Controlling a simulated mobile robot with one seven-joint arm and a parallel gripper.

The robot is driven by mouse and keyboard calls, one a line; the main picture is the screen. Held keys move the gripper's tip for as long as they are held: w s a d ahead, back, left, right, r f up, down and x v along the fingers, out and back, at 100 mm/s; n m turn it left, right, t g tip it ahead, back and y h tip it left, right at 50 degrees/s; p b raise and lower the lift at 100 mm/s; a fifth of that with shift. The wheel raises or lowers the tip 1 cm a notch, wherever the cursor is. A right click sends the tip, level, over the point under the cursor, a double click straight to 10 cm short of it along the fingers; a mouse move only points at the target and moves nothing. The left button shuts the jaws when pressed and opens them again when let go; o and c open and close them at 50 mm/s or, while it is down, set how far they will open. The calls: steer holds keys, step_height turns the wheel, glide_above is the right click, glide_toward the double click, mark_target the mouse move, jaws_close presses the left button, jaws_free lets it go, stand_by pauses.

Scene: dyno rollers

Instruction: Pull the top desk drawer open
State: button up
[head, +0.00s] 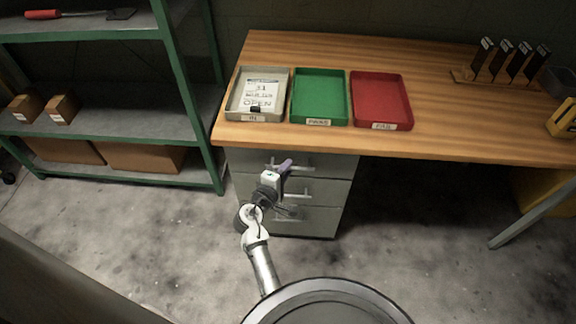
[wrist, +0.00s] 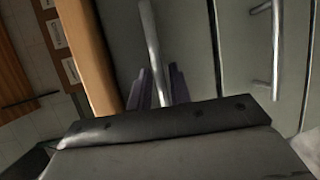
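The desk's grey drawer unit stands under the left end of the wooden top. The top drawer (head: 335,161) looks shut, flush with the drawers below. Its bar handle (wrist: 151,40) runs down the wrist view, and part of it shows in the head view (head: 304,168). My gripper (head: 287,164) is at this handle, partly hiding it from the head camera. In the wrist view my gripper's purple-grey fingers (wrist: 158,88) stand one on each side of the bar, with a small gap showing. Whether either finger touches the bar is unclear.
The middle drawer's handle (wrist: 276,45) is to the right in the wrist view. The desk top (head: 440,140) overhangs the drawers and carries grey (head: 232,112), green (head: 320,72) and red (head: 380,76) trays. A green-framed shelf (head: 190,120) stands left. Floor before the drawers is clear.

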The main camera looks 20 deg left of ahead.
steer(key=shift+w+d+f, duration=0.1)
steer(key=shift+w+f, duration=0.05)
steer(key=shift+w, duration=0.5)
jaws_close()
